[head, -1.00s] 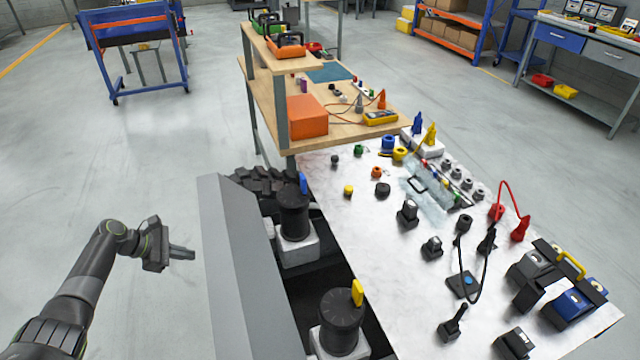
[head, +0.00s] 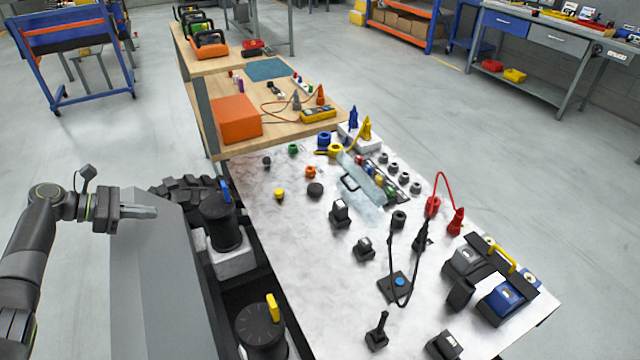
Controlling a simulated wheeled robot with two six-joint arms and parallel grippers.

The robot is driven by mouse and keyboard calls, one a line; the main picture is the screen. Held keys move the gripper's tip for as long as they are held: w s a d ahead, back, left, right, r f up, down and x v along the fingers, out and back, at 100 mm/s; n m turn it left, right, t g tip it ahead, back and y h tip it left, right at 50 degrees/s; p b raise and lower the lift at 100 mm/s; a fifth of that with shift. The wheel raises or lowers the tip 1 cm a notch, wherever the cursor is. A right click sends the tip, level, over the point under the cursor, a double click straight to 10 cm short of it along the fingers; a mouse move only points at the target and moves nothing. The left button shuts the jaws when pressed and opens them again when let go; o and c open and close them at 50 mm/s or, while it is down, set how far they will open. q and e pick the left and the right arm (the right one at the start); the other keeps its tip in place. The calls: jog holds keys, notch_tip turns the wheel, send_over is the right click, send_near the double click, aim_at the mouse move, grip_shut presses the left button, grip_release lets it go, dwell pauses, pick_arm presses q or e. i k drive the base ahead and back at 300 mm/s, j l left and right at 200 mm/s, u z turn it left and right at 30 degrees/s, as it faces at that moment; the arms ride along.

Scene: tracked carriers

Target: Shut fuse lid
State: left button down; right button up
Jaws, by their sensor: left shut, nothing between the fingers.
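The fuse lid (head: 364,188) is a clear panel with a dark handle (head: 349,184), in the middle of the pale panel top. It stands open to the left of a row of small coloured fuses (head: 384,173), which show uncovered beside it; its exact tilt is hard to tell. My left gripper (head: 150,211) is shut and empty at the left, over the grey side wall of the carrier, well away from the lid. My right gripper is not in view.
Black knobs with blue and yellow tabs (head: 222,226) stand between my left gripper and the panel top (head: 300,230). Small plugs and switches, a looped black cable (head: 391,265) and a red cable (head: 446,178) surround the lid. A wooden bench (head: 275,145) adjoins behind.

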aim_at(366, 191)
jog(key=i+l, duration=0.15)
jog(key=l, duration=0.25)
jog(key=i+l, duration=0.1)
jog(key=l, duration=0.3)
jog(key=i+l, duration=0.15)
jog(key=l, duration=0.2)
jog(key=i+l, duration=0.1)
jog(key=l, duration=0.3)
jog(key=i+l, duration=0.15)
jog(key=l, duration=0.25)
